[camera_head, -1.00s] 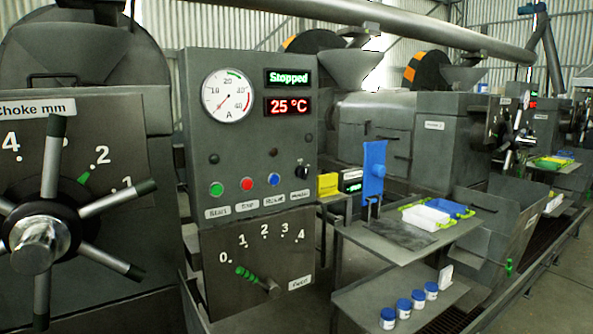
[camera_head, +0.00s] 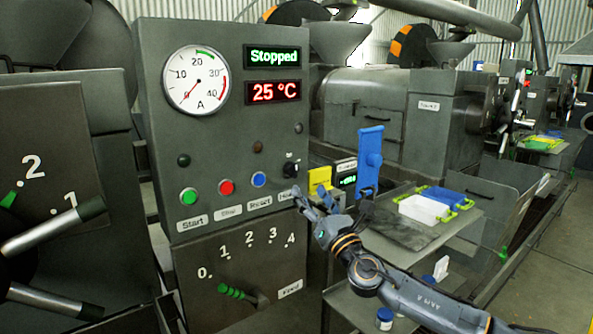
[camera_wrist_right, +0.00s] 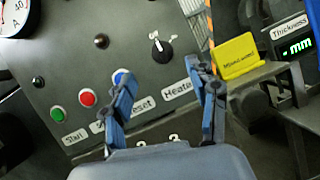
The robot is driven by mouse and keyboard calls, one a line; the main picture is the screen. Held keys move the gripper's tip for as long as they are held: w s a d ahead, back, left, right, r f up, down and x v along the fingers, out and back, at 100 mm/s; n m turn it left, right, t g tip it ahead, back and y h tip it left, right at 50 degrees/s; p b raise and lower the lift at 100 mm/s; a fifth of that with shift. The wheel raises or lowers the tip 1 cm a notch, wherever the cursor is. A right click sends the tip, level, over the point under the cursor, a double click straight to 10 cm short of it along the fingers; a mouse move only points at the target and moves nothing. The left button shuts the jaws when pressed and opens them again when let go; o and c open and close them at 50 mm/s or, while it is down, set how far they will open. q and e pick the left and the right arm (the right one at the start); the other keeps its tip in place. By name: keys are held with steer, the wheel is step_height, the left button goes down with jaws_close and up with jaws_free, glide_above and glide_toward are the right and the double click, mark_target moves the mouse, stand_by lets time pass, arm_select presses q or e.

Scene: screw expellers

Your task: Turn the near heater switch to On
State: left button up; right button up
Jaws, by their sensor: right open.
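The heater switch is a black rotary knob (camera_head: 291,169) at the right end of the button row on the near grey control panel (camera_head: 160,120). In the right wrist view the knob (camera_wrist_right: 161,48) has a white pointer mark and sits beyond the fingers, above a label reading "Heater". My right gripper (camera_head: 314,194) is open just below and right of the knob. In the right wrist view its two blue fingers (camera_wrist_right: 165,82) are apart with nothing between them, and the knob shows in the gap past their tips. My left gripper is out of view.
Green (camera_head: 189,196), red (camera_head: 226,187) and blue (camera_head: 259,180) buttons sit left of the knob. A green-handled feed lever (camera_head: 236,292) is below. A yellow tag (camera_head: 320,179) and a blue upright part (camera_head: 369,160) stand to the right. A side table (camera_head: 400,228) holds trays.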

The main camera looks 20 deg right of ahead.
mark_target(296, 172)
steer(key=x, duration=0.7)
steer(key=shift+w+p, duration=0.35)
steer(key=shift+p, duration=0.05)
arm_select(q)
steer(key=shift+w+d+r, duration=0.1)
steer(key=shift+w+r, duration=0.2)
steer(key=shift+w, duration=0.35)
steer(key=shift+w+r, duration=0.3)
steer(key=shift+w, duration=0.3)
arm_select(e)
steer(key=shift+w, duration=0.15)
steer(key=shift+c, duration=0.5)
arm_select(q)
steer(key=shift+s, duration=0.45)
arm_select(e)
steer(key=c, duration=1.1)
